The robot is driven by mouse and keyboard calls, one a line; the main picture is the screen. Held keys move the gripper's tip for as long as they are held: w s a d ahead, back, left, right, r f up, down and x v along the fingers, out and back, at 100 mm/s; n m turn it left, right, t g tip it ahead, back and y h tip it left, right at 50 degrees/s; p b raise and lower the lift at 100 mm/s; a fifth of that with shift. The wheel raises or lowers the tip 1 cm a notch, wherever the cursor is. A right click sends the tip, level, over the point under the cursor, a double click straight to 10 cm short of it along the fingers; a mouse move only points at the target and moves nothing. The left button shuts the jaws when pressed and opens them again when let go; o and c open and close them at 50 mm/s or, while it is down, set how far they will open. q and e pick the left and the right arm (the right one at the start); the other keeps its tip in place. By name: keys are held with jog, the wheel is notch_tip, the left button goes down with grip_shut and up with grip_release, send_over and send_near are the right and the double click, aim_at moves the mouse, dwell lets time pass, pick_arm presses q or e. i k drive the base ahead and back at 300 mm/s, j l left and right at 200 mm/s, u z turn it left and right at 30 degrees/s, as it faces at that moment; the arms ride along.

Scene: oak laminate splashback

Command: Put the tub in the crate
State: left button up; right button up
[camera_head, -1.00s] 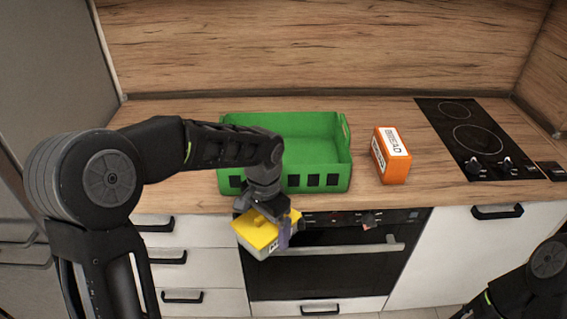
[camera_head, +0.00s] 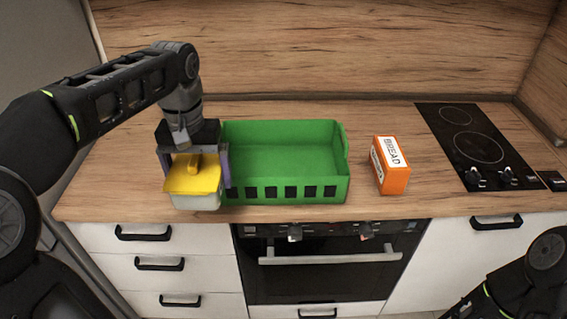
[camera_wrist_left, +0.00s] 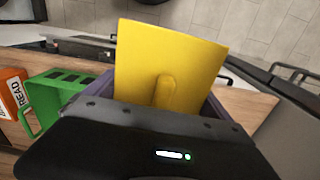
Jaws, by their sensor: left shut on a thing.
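The tub (camera_head: 195,202) has a pale body and a yellow lid with a raised handle. My left gripper (camera_head: 195,172) is shut on the tub, with its fingers on either side, and holds it at the left end of the green crate (camera_head: 290,192). In the left wrist view the yellow lid of the tub (camera_wrist_left: 170,60) fills the space between the fingers. The crate stands on the worktop, and the part of its inside that shows is empty. The tub and gripper hide its left end. Of my right arm only a link shows at the lower right; its gripper is out of view.
An orange bread box (camera_head: 391,168) stands on the worktop right of the crate; it also shows in the left wrist view (camera_wrist_left: 12,95). A black hob (camera_head: 478,148) lies farther right. The wooden splashback (camera_head: 320,45) rises behind. The worktop (camera_head: 110,185) is clear at the left.

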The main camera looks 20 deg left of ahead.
aim_at(253, 172)
jog(key=i, duration=0.85)
